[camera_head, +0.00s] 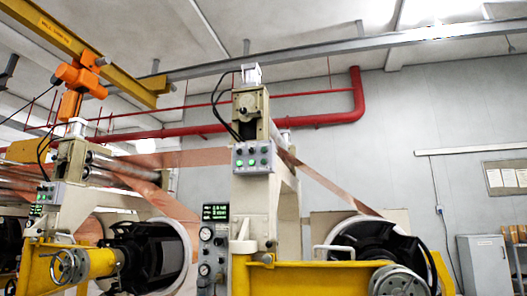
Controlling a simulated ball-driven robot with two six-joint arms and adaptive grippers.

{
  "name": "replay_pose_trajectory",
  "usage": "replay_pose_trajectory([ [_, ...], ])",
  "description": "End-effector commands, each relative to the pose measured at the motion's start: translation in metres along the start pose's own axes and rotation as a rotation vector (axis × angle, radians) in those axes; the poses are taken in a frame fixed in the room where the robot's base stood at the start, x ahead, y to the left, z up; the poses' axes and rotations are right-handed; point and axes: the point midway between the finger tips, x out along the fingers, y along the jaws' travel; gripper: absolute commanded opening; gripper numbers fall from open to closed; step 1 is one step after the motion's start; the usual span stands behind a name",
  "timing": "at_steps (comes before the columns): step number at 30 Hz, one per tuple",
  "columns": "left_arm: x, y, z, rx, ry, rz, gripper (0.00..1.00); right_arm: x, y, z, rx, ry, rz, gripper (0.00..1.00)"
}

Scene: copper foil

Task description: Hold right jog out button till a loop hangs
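A grey button panel (253,157) with two rows of small round buttons, several lit green, is on the cream machine stand in the middle. Which one is the jog out button is too small to tell. A second, smaller panel (46,193) is on the left stand. A copper foil strip (325,187) slopes straight down from the top of the middle stand toward the dark right reel (375,246). It looks taut, with no hanging loop visible. Another copper strip (150,192) slopes from the left rollers toward the left reel (146,255). Neither of my grippers is in view.
A green-lit display (215,212) and gauges are on the middle stand. Yellow arms (330,275) with handwheels (398,281) stand low in front. An orange hoist (79,78) hangs at upper left. A grey cabinet (484,262) stands by the right wall.

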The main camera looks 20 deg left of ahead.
Motion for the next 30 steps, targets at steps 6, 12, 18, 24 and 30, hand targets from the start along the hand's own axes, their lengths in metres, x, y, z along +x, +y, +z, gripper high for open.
replay_pose_trajectory([
  [6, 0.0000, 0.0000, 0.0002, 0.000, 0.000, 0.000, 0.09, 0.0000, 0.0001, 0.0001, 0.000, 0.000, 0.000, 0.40],
  [12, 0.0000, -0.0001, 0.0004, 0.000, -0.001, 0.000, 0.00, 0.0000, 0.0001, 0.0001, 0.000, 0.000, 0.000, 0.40],
  [18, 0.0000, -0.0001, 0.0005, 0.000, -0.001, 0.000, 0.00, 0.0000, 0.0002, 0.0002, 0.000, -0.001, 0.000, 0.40],
  [24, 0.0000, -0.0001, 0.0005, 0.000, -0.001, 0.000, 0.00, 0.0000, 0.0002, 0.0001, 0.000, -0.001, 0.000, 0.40],
  [30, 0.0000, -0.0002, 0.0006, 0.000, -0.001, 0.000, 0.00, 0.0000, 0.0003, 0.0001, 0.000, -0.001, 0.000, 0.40],
])
